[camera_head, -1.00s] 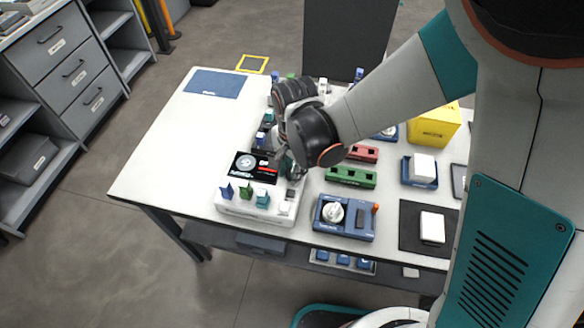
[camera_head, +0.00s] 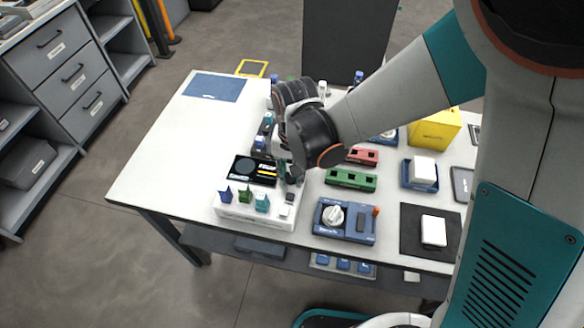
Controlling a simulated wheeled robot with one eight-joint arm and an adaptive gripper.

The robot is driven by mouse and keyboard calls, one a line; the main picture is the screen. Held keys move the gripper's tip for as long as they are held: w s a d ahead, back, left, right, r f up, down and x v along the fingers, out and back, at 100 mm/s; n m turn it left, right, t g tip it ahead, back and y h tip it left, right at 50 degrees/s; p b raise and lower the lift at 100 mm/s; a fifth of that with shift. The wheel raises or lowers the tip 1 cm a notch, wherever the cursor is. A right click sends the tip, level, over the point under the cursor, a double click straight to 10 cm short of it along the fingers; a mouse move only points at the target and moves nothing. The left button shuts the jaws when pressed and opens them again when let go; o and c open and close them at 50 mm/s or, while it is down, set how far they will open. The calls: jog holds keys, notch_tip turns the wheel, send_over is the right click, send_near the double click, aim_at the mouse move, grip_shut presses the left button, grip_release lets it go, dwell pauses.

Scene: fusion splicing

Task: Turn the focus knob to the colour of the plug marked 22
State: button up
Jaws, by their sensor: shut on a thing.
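The white splicer unit (camera_head: 240,215) stands at the table's front left. Its black screen (camera_head: 252,170) shows a dark disc and small orange-yellow marks. Blue (camera_head: 225,195), green (camera_head: 245,194) and teal (camera_head: 262,201) pointed pieces stand along its front. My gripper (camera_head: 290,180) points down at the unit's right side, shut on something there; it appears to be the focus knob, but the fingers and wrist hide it. No marking 22 is readable on any plug.
A blue device with a white dial (camera_head: 334,215) stands right of the unit. Green (camera_head: 350,179) and red (camera_head: 362,156) blocks lie behind it. A yellow box (camera_head: 435,130) stands at the right.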

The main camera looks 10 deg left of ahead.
jog(key=shift+n, duration=1.2)
jog(key=o, duration=1.1)
jog(key=shift+d+r, duration=0.1)
jog(key=shift+r, duration=3.7)
